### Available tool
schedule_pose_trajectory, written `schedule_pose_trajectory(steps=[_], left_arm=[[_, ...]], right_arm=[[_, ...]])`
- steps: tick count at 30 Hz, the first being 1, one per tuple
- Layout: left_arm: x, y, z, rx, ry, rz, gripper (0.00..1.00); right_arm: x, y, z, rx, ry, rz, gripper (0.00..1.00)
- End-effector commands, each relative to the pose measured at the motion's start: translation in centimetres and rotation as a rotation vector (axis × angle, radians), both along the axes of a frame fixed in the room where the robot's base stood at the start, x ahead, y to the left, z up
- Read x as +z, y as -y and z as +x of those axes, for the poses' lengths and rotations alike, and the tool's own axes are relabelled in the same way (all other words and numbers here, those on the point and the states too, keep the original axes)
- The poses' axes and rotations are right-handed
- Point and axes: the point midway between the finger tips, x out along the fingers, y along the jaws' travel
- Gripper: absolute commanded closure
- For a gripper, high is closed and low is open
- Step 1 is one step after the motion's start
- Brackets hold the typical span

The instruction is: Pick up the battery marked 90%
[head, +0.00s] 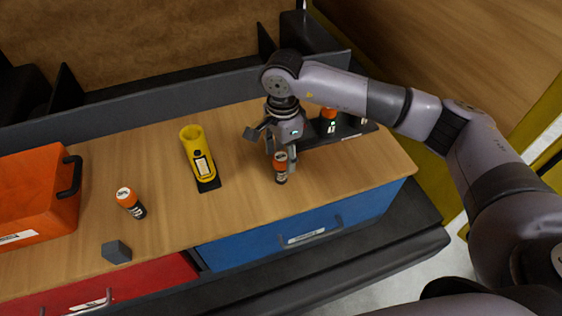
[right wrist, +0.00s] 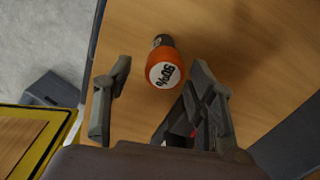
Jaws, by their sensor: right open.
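The battery marked 90% (head: 281,168) stands upright on the wooden worktop, dark-bodied with an orange cap. In the right wrist view its white cap label (right wrist: 164,74) reads 90%, upside down. My right gripper (head: 272,148) is open and points down at this battery. In the right wrist view the open fingers (right wrist: 160,75) are on either side of the cap, with a gap visible at each side. Another orange-capped battery (head: 130,203) stands farther left; its label is too small to read. My left gripper is not in view.
A yellow tester (head: 200,158) lies left of my right gripper. A blue drawer (head: 300,228) is below the front edge.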

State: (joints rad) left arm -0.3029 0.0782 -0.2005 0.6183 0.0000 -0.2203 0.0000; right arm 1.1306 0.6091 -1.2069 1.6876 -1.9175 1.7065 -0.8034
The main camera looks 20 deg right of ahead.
Motion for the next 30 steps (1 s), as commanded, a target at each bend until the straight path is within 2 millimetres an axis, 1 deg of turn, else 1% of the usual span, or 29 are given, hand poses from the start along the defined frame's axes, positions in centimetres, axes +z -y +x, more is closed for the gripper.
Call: schedule_pose_trajectory(steps=[1,5,8,12,15,18,25,30], left_arm=[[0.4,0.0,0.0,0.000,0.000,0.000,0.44],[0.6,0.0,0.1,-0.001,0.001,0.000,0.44],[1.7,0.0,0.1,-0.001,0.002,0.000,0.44],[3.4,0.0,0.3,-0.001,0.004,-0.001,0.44],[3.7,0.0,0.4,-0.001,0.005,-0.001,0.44],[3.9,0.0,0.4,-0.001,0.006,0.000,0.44],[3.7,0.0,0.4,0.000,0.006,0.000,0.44],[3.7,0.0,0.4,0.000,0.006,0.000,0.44]], right_arm=[[-0.3,0.0,-0.1,0.000,-0.002,0.001,0.49],[-1.0,0.0,0.0,0.000,-0.001,0.000,0.49],[-1.8,-0.1,0.1,0.000,-0.004,0.001,0.49],[-3.7,-0.3,0.3,0.000,-0.005,0.000,0.49],[-5.2,-0.3,0.4,-0.001,-0.003,0.001,0.49],[-6.0,-0.3,0.4,0.000,-0.001,0.003,0.49],[-6.2,-0.3,0.5,0.001,0.001,0.002,0.49],[-6.1,-0.3,0.5,0.000,0.001,0.002,0.60]])
